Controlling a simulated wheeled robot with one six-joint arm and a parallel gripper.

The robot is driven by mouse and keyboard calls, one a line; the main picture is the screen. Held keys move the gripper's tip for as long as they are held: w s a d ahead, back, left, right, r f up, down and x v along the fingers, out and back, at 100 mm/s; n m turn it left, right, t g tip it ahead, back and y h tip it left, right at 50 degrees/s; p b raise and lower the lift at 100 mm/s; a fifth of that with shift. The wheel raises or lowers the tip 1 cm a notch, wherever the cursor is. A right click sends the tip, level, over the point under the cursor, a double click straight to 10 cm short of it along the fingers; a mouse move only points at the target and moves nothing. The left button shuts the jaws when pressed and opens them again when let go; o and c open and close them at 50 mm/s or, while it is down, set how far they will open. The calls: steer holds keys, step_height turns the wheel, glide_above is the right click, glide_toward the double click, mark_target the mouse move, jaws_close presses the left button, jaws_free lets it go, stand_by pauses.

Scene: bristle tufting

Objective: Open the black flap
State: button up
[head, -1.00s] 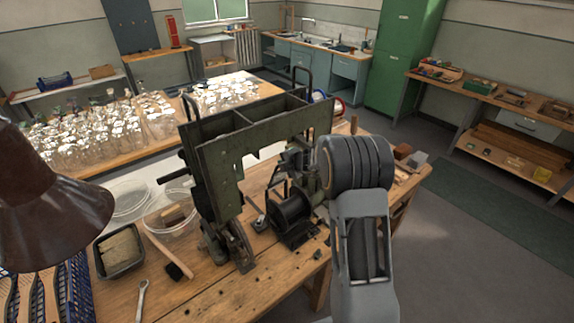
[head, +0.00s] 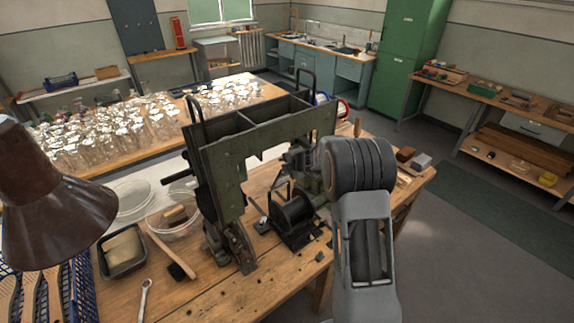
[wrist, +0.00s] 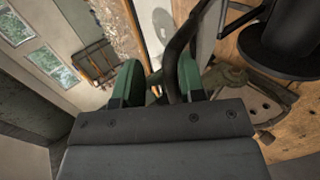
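The green tufting machine (head: 225,165) stands on the wooden workbench in the head view, with black loop handles (head: 306,80) on top. I cannot pick out for certain which dark part is the black flap. In the head view my grey arm covers my gripper. In the wrist view my gripper (wrist: 160,80) shows two green fingers with a gap between them. A black curved bar (wrist: 174,55) rises in that gap, close to the right finger. Clear space shows left of the bar, and I cannot tell whether the right finger touches it.
A brown lamp shade (head: 45,200) hangs at the left. A grey tray (head: 122,252), clear tubs, a brush (head: 172,257) and a wrench (head: 145,295) lie left of the machine. Many glass jars (head: 85,135) crowd the table behind. The floor at right is clear.

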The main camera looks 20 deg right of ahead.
steer(key=v, duration=1.3)
steer(key=shift+s+d+r, duration=0.2)
steer(key=shift+s+r, duration=0.05)
steer(key=shift+s, duration=0.05)
